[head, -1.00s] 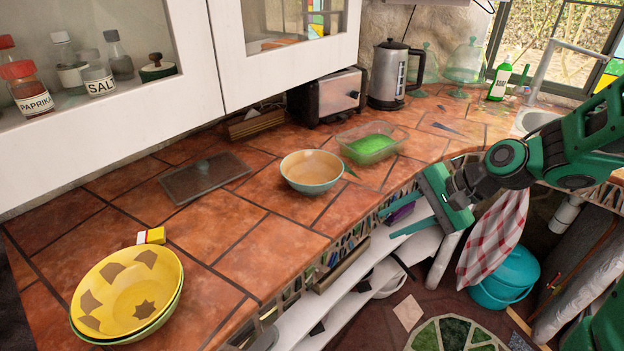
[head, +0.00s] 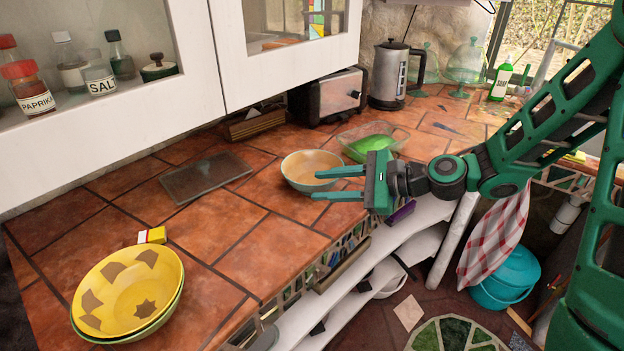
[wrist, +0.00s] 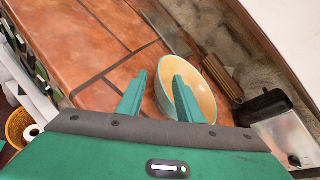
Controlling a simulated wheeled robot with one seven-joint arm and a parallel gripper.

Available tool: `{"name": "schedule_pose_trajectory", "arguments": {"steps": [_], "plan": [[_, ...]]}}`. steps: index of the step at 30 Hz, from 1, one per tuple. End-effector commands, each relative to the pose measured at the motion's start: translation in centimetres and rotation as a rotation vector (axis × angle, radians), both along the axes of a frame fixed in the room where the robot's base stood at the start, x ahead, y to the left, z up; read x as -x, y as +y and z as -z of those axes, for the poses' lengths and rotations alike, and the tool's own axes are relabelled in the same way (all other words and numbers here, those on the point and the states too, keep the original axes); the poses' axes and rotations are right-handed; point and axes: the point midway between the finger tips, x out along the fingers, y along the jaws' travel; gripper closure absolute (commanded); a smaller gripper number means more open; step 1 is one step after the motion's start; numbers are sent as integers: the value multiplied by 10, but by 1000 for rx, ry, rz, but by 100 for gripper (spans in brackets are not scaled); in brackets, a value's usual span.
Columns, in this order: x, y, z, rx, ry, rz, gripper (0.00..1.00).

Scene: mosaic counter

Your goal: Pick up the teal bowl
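The teal bowl (head: 303,162), with a tan inside and a pale teal outside, stands upright on the tiled counter in the head view. My gripper (head: 316,184) is open beside its right front side, fingers pointing left across the counter edge; one finger overlaps the bowl's right part. In the wrist view my gripper (wrist: 160,75) has its two fingers spread and nothing held between them. The bowl (wrist: 204,92) shows there behind the right finger, which hides part of it. I cannot tell whether that finger touches the bowl.
A clear tub with green contents (head: 371,139) stands just behind the bowl. A flat glass panel (head: 205,177) lies to its left. Stacked yellow bowls (head: 128,292) and a small yellow box (head: 152,235) are at the front left. The toaster (head: 328,95) and kettle (head: 389,75) stand behind.

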Motion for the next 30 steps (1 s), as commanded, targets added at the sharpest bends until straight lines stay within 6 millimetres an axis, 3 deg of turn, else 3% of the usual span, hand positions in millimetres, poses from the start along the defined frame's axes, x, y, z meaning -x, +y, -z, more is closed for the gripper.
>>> {"name": "schedule_pose_trajectory", "arguments": {"steps": [10,20,25,30], "plan": [[-16,38,12,1,0,-3,67],[-19,45,14,2,-1,1,67],[-19,44,14,2,-1,1,100],[-19,44,14,1,-2,0,100]]}}
